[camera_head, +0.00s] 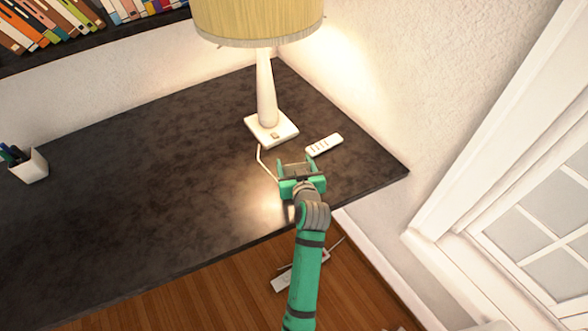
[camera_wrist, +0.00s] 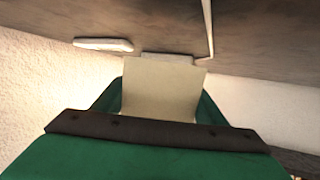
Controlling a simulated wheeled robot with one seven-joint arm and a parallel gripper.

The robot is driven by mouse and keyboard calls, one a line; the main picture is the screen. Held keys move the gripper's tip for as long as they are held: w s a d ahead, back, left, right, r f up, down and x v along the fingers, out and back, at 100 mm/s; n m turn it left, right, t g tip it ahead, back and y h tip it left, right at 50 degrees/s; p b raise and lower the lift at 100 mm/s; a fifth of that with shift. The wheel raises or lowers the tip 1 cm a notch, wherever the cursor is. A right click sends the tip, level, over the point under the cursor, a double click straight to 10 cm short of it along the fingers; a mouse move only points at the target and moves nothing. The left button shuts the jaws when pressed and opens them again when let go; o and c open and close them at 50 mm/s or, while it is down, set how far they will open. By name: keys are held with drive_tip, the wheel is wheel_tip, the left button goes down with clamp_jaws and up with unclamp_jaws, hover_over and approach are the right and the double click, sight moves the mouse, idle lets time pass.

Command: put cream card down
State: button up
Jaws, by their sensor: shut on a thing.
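The cream card (camera_wrist: 160,88) shows in the wrist view as a pale, flat rectangle between the green fingers. My gripper (camera_head: 295,170) is shut on it. In the head view my gripper is over the right part of the dark desk (camera_head: 150,150), near its front edge. The card cannot be clearly made out there. I cannot tell whether the card touches the desk.
A lamp (camera_head: 266,95) stands on the desk beyond my gripper, its cord running beside it. A white remote (camera_head: 324,145) lies to the right of the lamp base. A pen cup (camera_head: 30,167) stands far left. The desk's middle is clear.

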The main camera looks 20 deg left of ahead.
drive_tip(key=shift+w+a+f, duration=0.25)
drive_tip(key=shift+w+f, duration=0.35)
drive_tip(key=shift+f, duration=1.65)
drive_tip(key=shift+f, duration=0.1)
drive_tip(key=o, duration=1)
drive_tip(key=v, duration=1.2)
